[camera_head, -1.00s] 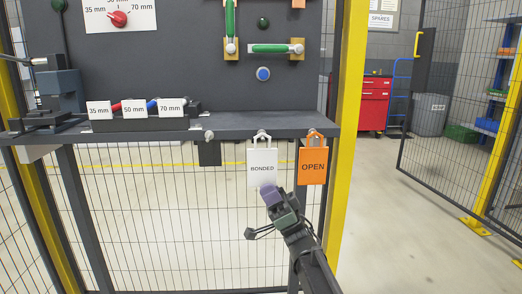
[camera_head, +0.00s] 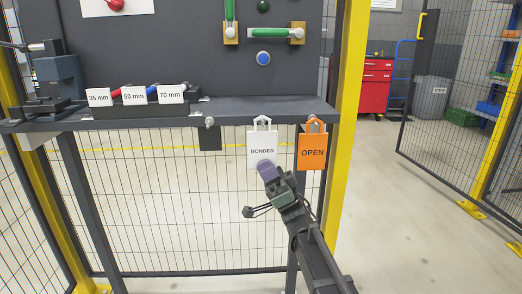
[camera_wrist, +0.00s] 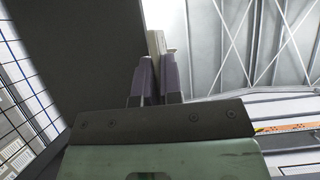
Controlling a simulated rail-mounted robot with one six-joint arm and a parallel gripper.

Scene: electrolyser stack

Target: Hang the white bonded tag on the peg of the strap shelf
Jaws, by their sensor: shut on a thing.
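The white tag (camera_head: 262,151) reads BONDED and hangs upright in front of the shelf's front edge. Its white loop (camera_head: 262,123) overlaps that edge in the head view. I cannot tell whether the loop is around a peg behind it or clear of one. My gripper (camera_head: 266,168) is shut on the tag's lower part from below and in front. In the wrist view, the purple fingers (camera_wrist: 158,82) close on the pale edge of the tag (camera_wrist: 156,42). A bare peg (camera_head: 209,122) sticks out of the shelf edge left of the tag.
The orange OPEN tag (camera_head: 311,152) hangs close at the right of the white tag. The dark shelf (camera_head: 240,112) carries a block with 35, 50 and 70 mm labels (camera_head: 134,97). A yellow post (camera_head: 346,130) stands at the right. Wire mesh lies behind and below the shelf.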

